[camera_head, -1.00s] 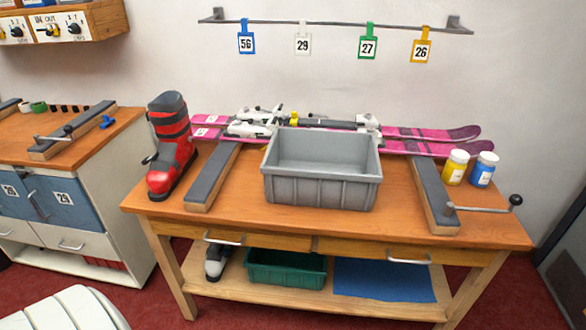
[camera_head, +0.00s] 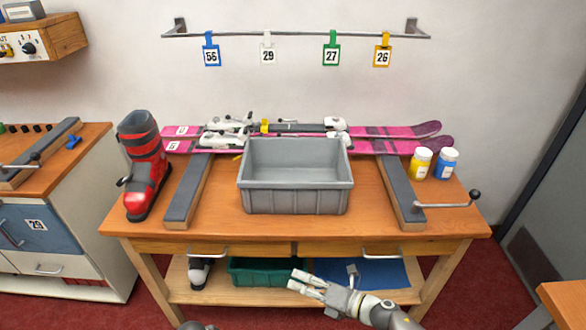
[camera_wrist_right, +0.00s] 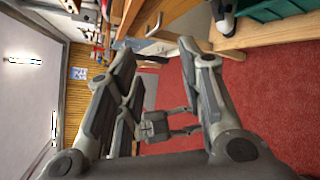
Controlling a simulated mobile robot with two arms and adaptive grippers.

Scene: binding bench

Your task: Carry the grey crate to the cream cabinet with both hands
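The grey crate (camera_head: 295,200) sits upright and empty on the wooden bench (camera_head: 215,222), near its front middle. The cream cabinet (camera_head: 112,235) stands at the left, partly cut off, with a wooden top, blue front and pale drawers. My right gripper (camera_head: 322,276) is open and empty in front of the bench, below and apart from the crate. Its spread fingers also show in the right wrist view (camera_wrist_right: 160,68). My left gripper (camera_wrist_right: 190,120) shows small between them, with its fingers apart; only a sliver of that arm shows at the head view's bottom edge.
Pink skis (camera_head: 390,133) lie behind the crate. A red boot (camera_head: 145,170) stands left, yellow (camera_head: 420,164) and blue (camera_head: 445,164) jars right. Padded rests (camera_head: 187,190) flank the crate. A crank (camera_head: 450,204) juts out right. The cabinet top holds a vise bar (camera_head: 40,152).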

